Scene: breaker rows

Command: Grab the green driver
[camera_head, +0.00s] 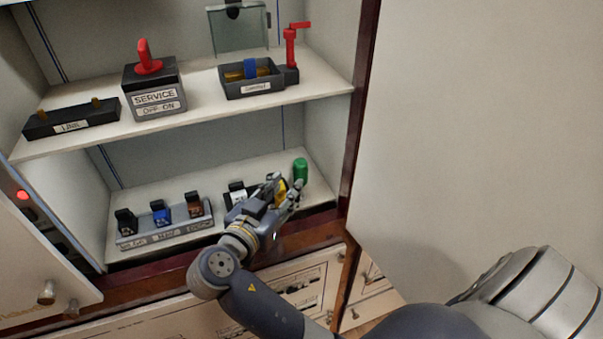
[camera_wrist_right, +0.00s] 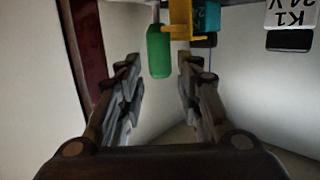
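The green driver (camera_head: 300,170) stands upright, green handle up, near the right end of the lower shelf. In the right wrist view its green handle (camera_wrist_right: 159,50) and a short thin shaft show ahead, between the lines of the fingers. My right gripper (camera_head: 286,195) is just left of and in front of it in the head view. In the wrist view the right gripper (camera_wrist_right: 157,75) has its fingers spread with nothing between the pads. The driver's lower end is unclear. My left gripper is not in view.
A yellow piece (camera_wrist_right: 185,22) and a teal piece (camera_wrist_right: 206,17) sit beside the driver. A white-labelled block (camera_head: 237,193) and a tray (camera_head: 165,236) with several breakers stand left on the lower shelf (camera_head: 160,178). The cabinet's right frame (camera_head: 357,120) is close to the driver.

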